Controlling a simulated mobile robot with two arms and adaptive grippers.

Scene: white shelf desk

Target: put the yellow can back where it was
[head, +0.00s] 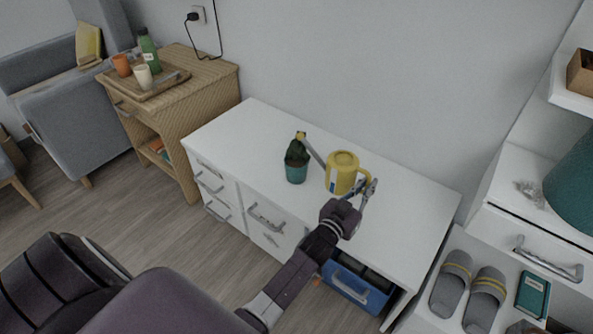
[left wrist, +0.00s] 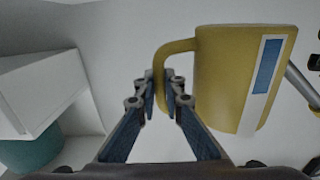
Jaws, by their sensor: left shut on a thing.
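The yellow can (head: 340,176) is a watering can with a grey spout pointing left. It appears upright over the top of the white drawer cabinet (head: 405,207); I cannot tell whether its base touches the surface. My left gripper (head: 368,189) is at its right side, shut on the handle. In the left wrist view the can (left wrist: 222,85) fills the right half, with a white and blue label, and its handle lies between the fingers of my left gripper (left wrist: 165,82). My right gripper is not in view.
A potted cactus (head: 296,172) stands just left of the can, close to the spout. The cabinet top is clear at its left and right ends. A blue bin (head: 350,291) sits in the open bay below. A white shelf unit (head: 484,210) with slippers stands at the right.

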